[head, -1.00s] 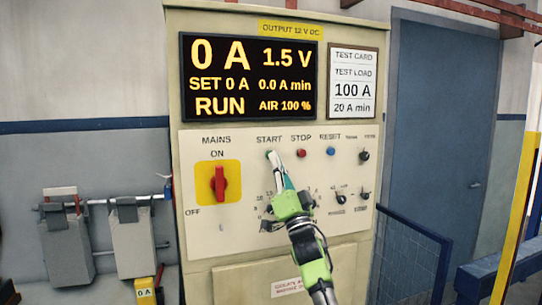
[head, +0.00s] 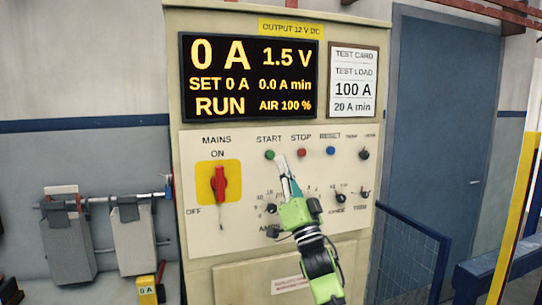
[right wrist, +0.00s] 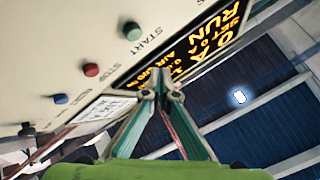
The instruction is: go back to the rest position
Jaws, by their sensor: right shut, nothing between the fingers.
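My right gripper (head: 281,160) is shut and empty in front of the rectifier's control panel (head: 350,225). In the head view its tip shows just below and right of the green START button (head: 269,155), left of the red STOP button (head: 301,153). In the right wrist view the closed fingertips (right wrist: 160,92) are apart from the panel, with the green START button (right wrist: 132,31) and the red STOP button (right wrist: 92,70) beyond them. The gripper and arm hide part of the dial and lower panel. My left gripper is not in view.
The display (head: 248,76) reads RUN, 0 A, 1.5 V. The red mains switch (head: 219,184) on its yellow plate is upright at ON. Grey boxes (head: 134,240) hang at left. A blue mesh guard (head: 408,260) and a yellow post (head: 515,220) stand at right.

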